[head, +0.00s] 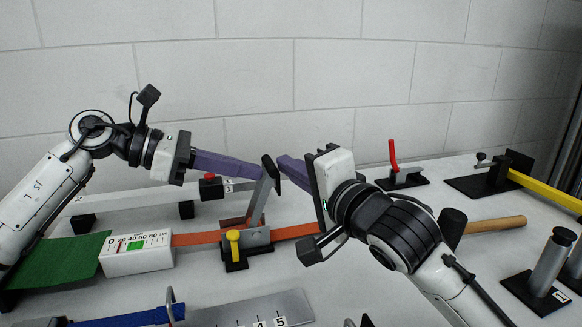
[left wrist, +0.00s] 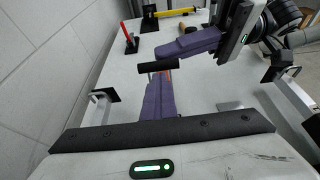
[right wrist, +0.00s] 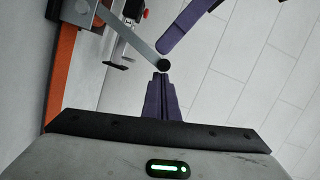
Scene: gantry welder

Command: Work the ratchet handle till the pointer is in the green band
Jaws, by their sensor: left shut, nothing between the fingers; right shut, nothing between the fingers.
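The ratchet handle (head: 261,195) is a grey lever with a black grip, standing up and leaning slightly right above the grey ratchet body (head: 257,237) on the orange strap. A white gauge box (head: 137,262) at left carries a scale; a red mark, seemingly the pointer, sits near 20, left of the green band (head: 136,245). My left gripper (head: 260,173) is shut and empty, its tips close to the grip's left side. My right gripper (head: 281,160) is shut and empty, close to its right side. The black grip also shows in the left wrist view (left wrist: 157,66) and the right wrist view (right wrist: 163,65); contact is unclear.
A red lever (head: 393,156) and a wooden-handled hammer (head: 495,225) are at right. A metal plate (head: 255,309) lies in front.

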